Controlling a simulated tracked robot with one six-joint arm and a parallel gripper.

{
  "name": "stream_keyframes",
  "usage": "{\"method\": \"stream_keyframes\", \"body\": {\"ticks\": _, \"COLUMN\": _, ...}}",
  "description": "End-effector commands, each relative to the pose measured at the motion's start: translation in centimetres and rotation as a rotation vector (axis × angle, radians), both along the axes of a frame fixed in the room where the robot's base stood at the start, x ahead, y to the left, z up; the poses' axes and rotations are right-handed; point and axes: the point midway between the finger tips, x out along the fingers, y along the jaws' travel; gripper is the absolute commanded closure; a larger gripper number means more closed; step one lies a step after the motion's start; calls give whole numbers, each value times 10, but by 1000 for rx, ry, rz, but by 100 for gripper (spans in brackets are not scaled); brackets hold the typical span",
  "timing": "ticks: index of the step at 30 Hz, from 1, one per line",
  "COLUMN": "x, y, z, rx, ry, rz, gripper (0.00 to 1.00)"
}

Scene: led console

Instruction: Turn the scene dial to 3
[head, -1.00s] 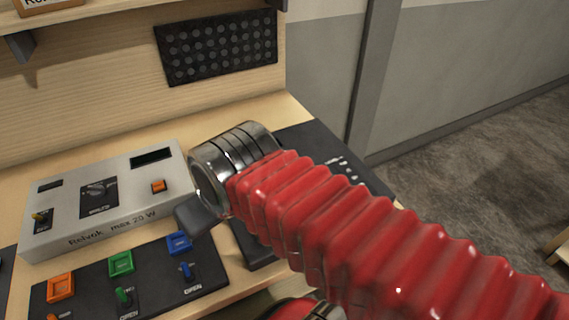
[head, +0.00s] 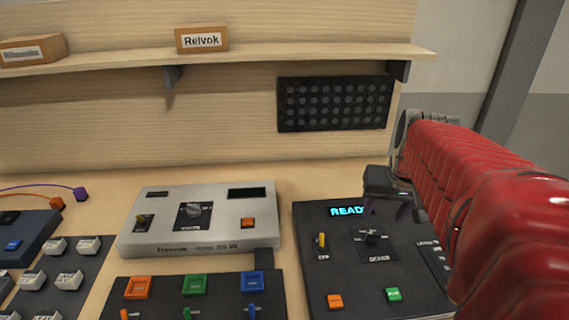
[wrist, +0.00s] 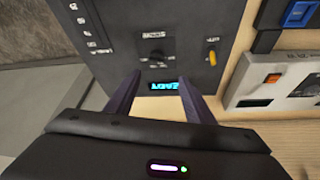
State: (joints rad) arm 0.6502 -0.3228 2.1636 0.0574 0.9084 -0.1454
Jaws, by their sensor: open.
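The scene dial (head: 371,237) is a small black knob on the dark console (head: 315,273) at the right of the table. It also shows in the wrist view (wrist: 156,58), ahead of the fingertips. A cyan display (head: 347,210) reading READY sits above the dial. My gripper (head: 408,212) is open and empty, above the right part of the console and apart from the dial. In the wrist view its two dark fingers (wrist: 155,85) straddle the display. The number the dial points to is too small to read.
On the console are a yellow toggle (head: 322,240), an orange button (head: 335,301) and a green button (head: 393,294). A grey Relvok power box (head: 145,225) stands to the left. A black LED panel (head: 335,103) hangs on the back board under the shelf.

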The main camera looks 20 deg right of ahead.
Motion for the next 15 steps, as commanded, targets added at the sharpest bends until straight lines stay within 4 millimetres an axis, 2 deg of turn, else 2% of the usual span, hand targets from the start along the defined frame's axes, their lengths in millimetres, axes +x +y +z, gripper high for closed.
{"method": "stream_keyframes", "body": {"ticks": 3, "x": -1, "y": -9, "z": -1, "rx": 3, "ry": 3, "rz": -17, "gripper": 52}}
{"method": "stream_keyframes", "body": {"ticks": 15, "x": -1, "y": -9, "z": -3, "rx": 3, "ry": 3, "rz": -17, "gripper": 52}}
